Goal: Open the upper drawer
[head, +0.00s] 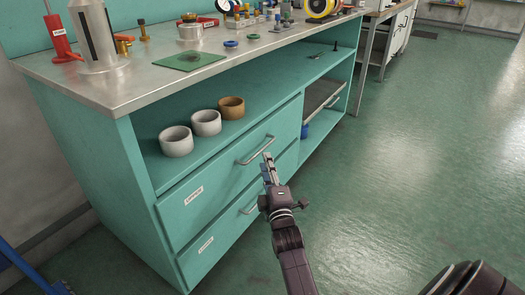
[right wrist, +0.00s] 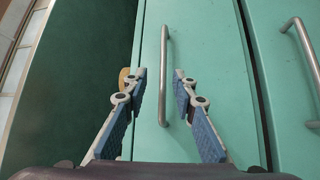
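The upper drawer (head: 205,212) is a shut teal front with a small white label and a metal bar handle (head: 248,157). My right gripper (head: 268,160) is at the right end of this handle in the head view. In the right wrist view the gripper (right wrist: 160,76) is open, with its two blue-padded fingers on either side of the upper drawer's handle (right wrist: 164,55). The fingers look apart from the bar; the remaining depth is hard to tell. My left gripper is not in view.
The lower drawer (head: 212,248) below is shut, with its own handle (right wrist: 303,45). The worktop (head: 130,80) holds a green mat (head: 189,61) and several small items. The floor (head: 410,160) to the right is clear.

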